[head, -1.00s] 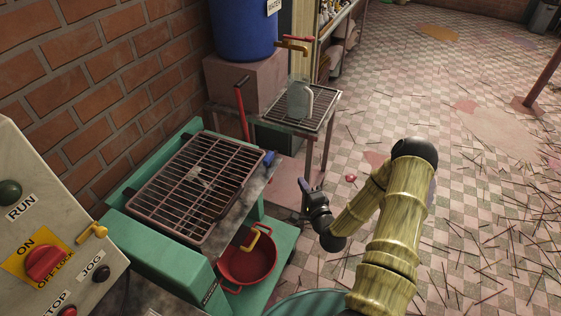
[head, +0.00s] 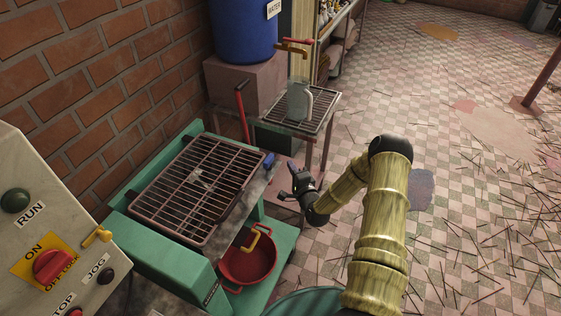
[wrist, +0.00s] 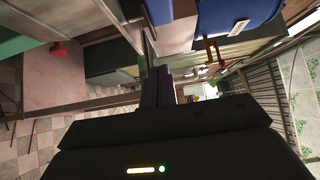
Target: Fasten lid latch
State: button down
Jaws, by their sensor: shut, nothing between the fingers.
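The barred lid (head: 197,190) lies down flat over the green machine (head: 160,245) in the head view. A small blue piece (head: 269,160), which looks like the latch handle, sits at the lid's right edge near its far corner. I cannot tell whether the latch is fastened. My gripper (head: 292,167) is just to the right of the blue piece, apart from it in the picture, shut and empty. In the wrist view my gripper (wrist: 158,86) shows its dark fingers together; the latch cannot be made out there.
A red lever (head: 241,110) stands upright behind the lid. A slatted stand (head: 318,115) with a clear jug (head: 299,101) is beyond my gripper, below the blue water barrel (head: 243,28).

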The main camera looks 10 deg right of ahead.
aim_at(271, 160)
jog(key=shift+w+a+p, duration=0.65)
jog(key=shift+w+a, duration=0.8)
jog(key=shift+a, duration=0.2)
jog(key=shift+d, duration=0.1)
